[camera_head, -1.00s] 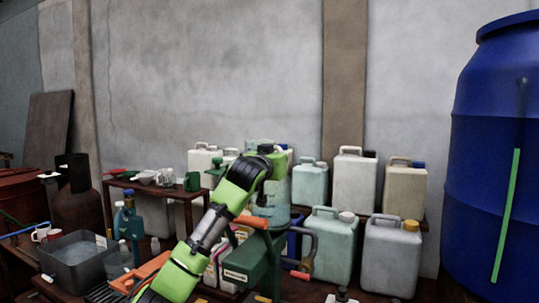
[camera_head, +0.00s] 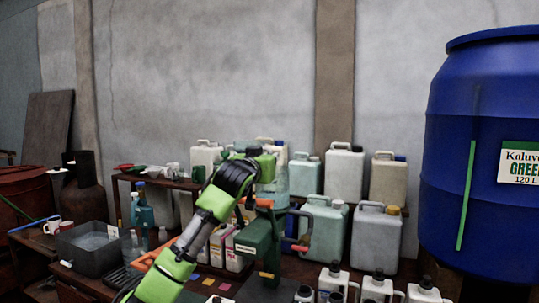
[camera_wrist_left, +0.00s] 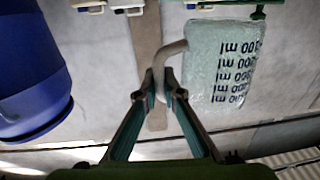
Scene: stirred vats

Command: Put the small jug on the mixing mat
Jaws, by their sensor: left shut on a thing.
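In the left wrist view my left gripper (camera_wrist_left: 161,88) is shut on the pale curved handle of the small jug (camera_wrist_left: 222,62). The jug is clear, greenish plastic with dark volume marks, and its body lies right of the fingertips. In the head view my green left arm reaches in from below, and its gripper (camera_head: 262,162) is partly hidden by its own wrist. Part of the pale jug (camera_head: 279,181) shows beside it, above the table. I cannot identify the mixing mat with certainty. My right gripper is not in view.
A green machine (camera_head: 258,245) stands just below the gripper. Pale canisters (camera_head: 325,225) line the back. Several small white bottles (camera_head: 376,289) stand at the front right. A large blue barrel (camera_head: 480,150) fills the right. A grey basin (camera_head: 90,250) stands at the left.

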